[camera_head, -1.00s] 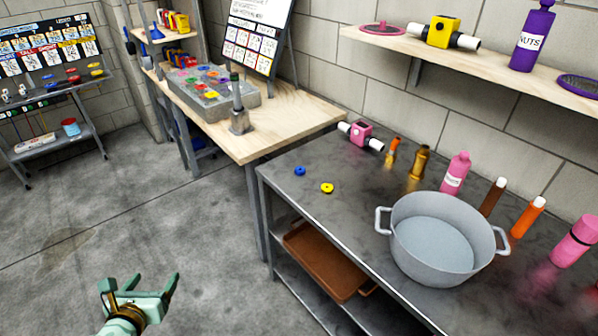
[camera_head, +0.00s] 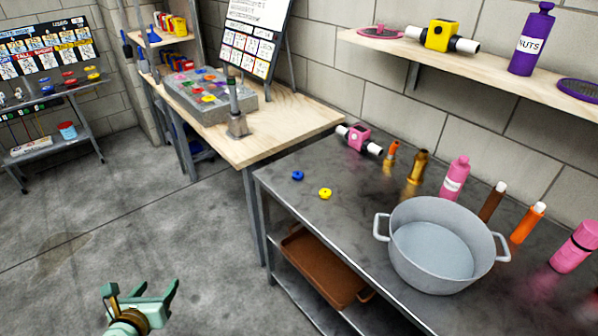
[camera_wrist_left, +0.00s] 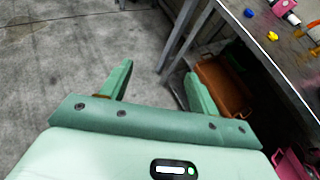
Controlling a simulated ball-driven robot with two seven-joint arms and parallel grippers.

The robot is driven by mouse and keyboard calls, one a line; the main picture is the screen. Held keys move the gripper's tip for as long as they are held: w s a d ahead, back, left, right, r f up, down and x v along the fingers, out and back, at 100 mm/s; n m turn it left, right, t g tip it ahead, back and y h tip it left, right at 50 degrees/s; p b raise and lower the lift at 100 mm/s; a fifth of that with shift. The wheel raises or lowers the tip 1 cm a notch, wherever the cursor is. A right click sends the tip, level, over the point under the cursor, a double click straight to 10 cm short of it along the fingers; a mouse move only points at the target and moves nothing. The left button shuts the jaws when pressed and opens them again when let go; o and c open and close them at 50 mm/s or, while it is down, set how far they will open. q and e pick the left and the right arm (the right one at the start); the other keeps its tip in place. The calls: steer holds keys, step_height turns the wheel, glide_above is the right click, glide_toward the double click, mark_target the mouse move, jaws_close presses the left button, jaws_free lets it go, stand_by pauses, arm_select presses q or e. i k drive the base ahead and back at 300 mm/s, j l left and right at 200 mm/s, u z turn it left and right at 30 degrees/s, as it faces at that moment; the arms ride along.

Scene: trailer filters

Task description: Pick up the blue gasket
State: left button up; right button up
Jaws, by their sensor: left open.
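The blue gasket (camera_head: 298,175) is a small ring lying on the dark metal table (camera_head: 345,215), near its left end. It also shows in the left wrist view (camera_wrist_left: 249,13) near the top, beyond the fingers. A yellow gasket (camera_head: 325,193) lies just to its right and nearer. My left gripper (camera_head: 142,292) is pale green, open and empty. It is over the floor to the left of the table, well apart from the gasket. In the left wrist view its two fingers (camera_wrist_left: 155,85) are spread. My right gripper is not in view.
A large grey pot (camera_head: 440,245) stands on the metal table, with several bottles (camera_head: 455,180) along the back. A pink device (camera_head: 358,140) sits at the far edge. A brown tray (camera_head: 320,265) is on the lower shelf. A wooden table (camera_head: 300,115) adjoins behind.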

mark_target(297, 176)
steer(key=i+z, duration=0.4)
steer(key=i+j+z, duration=0.25)
steer(key=i+z, duration=0.2)
